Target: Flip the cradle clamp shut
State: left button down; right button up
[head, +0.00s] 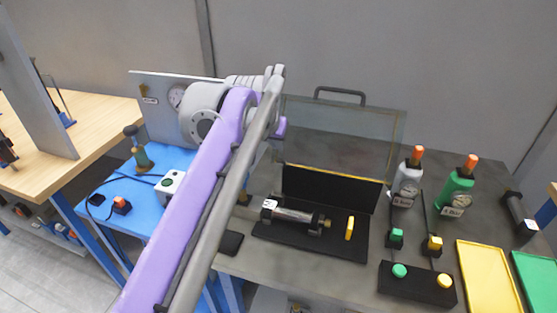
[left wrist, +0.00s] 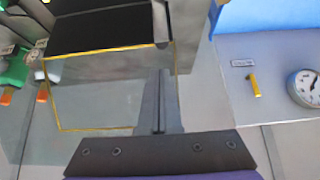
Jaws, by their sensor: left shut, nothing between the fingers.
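The cradle is a black base (head: 310,242) on the grey bench, with a dark metal cylinder (head: 297,216) lying in it. A yellow upright lever (head: 349,228), apparently the clamp handle, stands at the cylinder's right end. I cannot tell how the clamp itself sits. My left arm crosses the head view, and its gripper is mostly hidden behind the arm, up and left of the cradle. The left wrist view shows my left gripper (left wrist: 160,74) shut and empty, apart from the clamp. My right gripper is not in view.
A clear shield (head: 340,135) with yellow edges and a top handle stands behind the cradle. A gauge panel (head: 150,105) is on the left. Bottles, a black button box (head: 417,285) and a yellow tray (head: 487,275) stand on the right.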

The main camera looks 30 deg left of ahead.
aim_at(285, 157)
pick_arm(q)
jog(key=shift+a+r, duration=0.1)
jog(key=shift+a, duration=0.15)
jog(key=b+x, duration=0.1)
jog(key=x, duration=0.9)
jog(key=shift+w, duration=0.15)
dwell(0.4)
